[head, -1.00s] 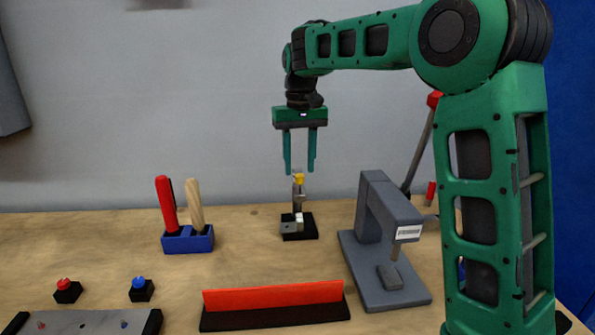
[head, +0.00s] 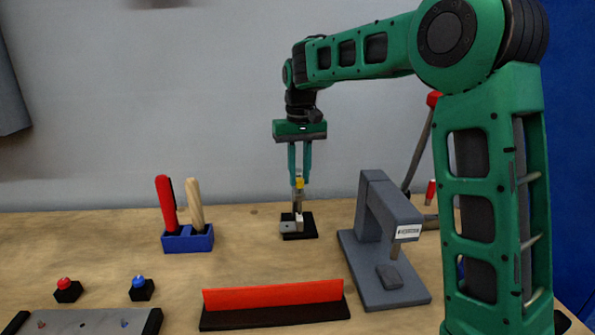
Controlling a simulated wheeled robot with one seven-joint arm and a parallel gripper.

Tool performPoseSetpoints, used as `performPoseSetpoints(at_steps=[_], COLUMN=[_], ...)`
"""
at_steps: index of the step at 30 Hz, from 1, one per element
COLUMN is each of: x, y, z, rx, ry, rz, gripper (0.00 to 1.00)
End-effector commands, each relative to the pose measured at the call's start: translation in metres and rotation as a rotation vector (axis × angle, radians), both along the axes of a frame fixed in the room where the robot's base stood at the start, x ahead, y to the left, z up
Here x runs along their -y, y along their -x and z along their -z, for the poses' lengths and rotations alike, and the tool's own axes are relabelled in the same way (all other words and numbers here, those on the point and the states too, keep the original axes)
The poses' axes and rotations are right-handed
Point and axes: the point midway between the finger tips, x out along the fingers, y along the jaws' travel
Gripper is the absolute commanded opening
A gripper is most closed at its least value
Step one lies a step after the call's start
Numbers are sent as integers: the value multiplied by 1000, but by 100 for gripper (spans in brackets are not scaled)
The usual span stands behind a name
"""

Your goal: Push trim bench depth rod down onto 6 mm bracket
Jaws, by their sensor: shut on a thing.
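The trim bench depth rod (head: 299,184) is a thin upright piece with a yellow part near its top. It stands over a small grey bracket (head: 288,226) on a black base at the back middle of the table. My gripper (head: 299,180) points straight down, with its fingers shut on the rod at the yellow part. Whether the rod's lower end touches the bracket is too small to tell.
A grey press-like stand (head: 375,235) is close on the right. A blue holder (head: 188,240) with red and wooden handles stands to the left. A red bar on a black base (head: 273,293) lies in front. Table between them is clear.

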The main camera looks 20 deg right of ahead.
Motion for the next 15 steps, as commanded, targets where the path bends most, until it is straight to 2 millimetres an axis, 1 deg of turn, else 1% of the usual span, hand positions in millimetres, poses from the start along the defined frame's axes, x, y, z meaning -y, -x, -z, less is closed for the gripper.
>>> performPoseSetpoints(at_steps=[1,3,9,10,12,15], x=[0,0,0,0,0,0], y=[1,0,0,0,0,0], z=[7,11,11,11,11,10], rx=[-3,0,0,0,0,0], ry=[0,0,0,0,0,0], rz=[0,0,0,0,0,0], gripper=[0,0,0,24,39,39])
